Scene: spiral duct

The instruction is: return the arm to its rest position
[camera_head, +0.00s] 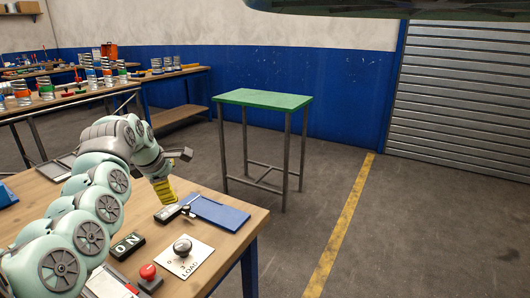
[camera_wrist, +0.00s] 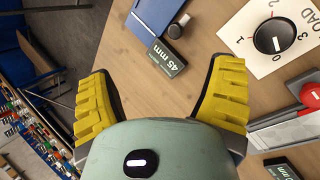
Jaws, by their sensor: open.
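My arm (camera_head: 88,215) reaches from the lower left of the head view over the wooden workbench (camera_head: 205,278). It bends down at the wrist. My gripper (camera_head: 165,190) is low over the bench, beside a blue flat board (camera_head: 218,212). In the wrist view my gripper (camera_wrist: 163,85) has its two yellow ridged fingers spread wide, with nothing between them but a view of the bench top. A dark block marked 45 mm (camera_wrist: 167,58) lies beyond the fingertips, apart from them.
A green-topped table (camera_head: 263,99) stands behind. Open floor lies right. Benches with coils (camera_head: 106,72) stand at back left.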

